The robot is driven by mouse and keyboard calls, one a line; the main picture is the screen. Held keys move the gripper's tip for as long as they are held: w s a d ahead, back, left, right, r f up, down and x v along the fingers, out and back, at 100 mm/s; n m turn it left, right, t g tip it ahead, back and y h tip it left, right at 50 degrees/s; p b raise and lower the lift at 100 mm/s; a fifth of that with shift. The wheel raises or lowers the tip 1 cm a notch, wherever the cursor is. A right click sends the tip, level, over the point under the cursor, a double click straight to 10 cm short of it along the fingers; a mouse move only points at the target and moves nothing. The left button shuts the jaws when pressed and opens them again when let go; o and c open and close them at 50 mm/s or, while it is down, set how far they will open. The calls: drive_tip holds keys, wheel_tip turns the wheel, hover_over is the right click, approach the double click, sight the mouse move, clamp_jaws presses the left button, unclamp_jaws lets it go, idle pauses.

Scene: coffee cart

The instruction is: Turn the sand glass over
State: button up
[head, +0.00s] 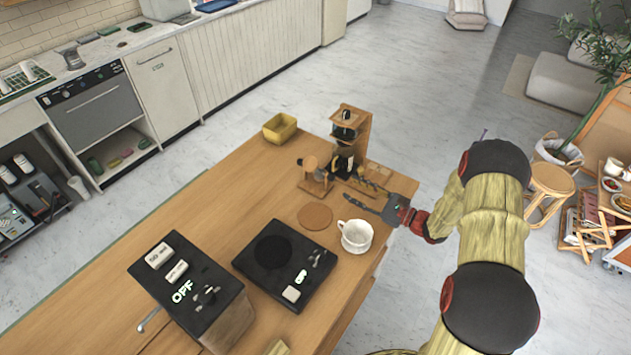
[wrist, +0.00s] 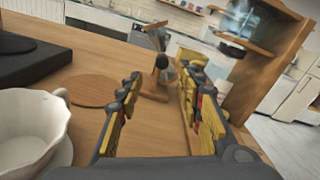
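A small wooden-framed item that looks like the sand glass (head: 318,187) stands on the wooden counter, left of a tall wooden stand. In the wrist view the sand glass (wrist: 155,96) shows a wooden base, a dark round part and clear glass, straight ahead between my fingers. My gripper (head: 364,195) is low over the counter's right side, its fingers pointing towards the sand glass. The fingers are apart with nothing between them, and the sand glass stands beyond their tips. The amount of sand cannot be made out.
A tall wooden stand (head: 360,128) with a dripper is close behind the sand glass. A white cup (head: 356,237) and a round cork mat (head: 315,216) lie left of my gripper. A black scale-like plate (head: 275,285) and a yellow box (head: 280,128) are also on the counter.

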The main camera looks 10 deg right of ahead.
sight(334, 179)
drive_tip(key=shift+w+a, duration=0.1)
drive_tip(key=shift+w, duration=0.2)
drive_tip(key=x, duration=0.6)
drive_tip(key=shift+w+a+f+b, duration=0.1)
drive_tip(key=shift+w+b, duration=0.1)
drive_tip(key=shift+b, duration=0.15)
drive_tip(key=shift+c, duration=0.3)
clamp_jaws()
